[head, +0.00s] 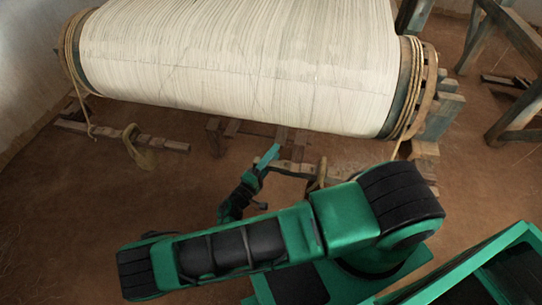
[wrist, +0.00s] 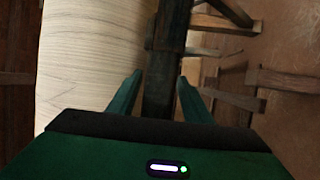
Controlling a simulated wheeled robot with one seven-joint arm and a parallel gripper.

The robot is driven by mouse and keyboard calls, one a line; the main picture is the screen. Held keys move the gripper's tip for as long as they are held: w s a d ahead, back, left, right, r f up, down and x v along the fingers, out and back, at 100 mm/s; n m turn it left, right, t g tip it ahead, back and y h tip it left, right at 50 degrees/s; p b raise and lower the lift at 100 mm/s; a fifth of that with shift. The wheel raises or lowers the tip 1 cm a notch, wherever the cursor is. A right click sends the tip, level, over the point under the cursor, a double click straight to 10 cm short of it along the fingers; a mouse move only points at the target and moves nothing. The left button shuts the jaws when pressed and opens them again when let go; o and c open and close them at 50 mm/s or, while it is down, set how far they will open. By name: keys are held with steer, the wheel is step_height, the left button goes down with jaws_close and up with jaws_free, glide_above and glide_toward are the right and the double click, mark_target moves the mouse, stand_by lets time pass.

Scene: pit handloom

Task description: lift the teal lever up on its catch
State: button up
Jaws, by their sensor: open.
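I cannot pick out the teal lever or its catch with certainty in either view. In the head view my gripper (head: 268,157) is small and partly behind my own arm, below the front of the warp roll. In the wrist view my gripper (wrist: 160,85) is open, with its two green fingers apart. A dark upright beam (wrist: 165,70) shows between and beyond the fingers. I cannot tell whether it touches them or lies farther off. Nothing is seen held.
The wide cream warp roll (head: 240,60) spans the top of the head view, with rope around both ends. Wooden trestle legs (head: 510,100) stand at the right. Bare brown floor (head: 60,220) lies open at the left.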

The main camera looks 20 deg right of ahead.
steer(key=shift+d, duration=0.1)
jaws_close()
step_height(320, 180, up, 7)
steer(key=m, duration=0.1)
steer(key=shift+d+m+g, duration=0.2)
steer(key=shift+m+g, duration=0.1)
steer(key=shift+s, duration=0.1)
jaws_free()
steer(key=shift+a, duration=0.1)
steer(key=v, duration=1)
steer(key=shift+s+a, duration=0.2)
steer(key=shift+a, duration=0.05)
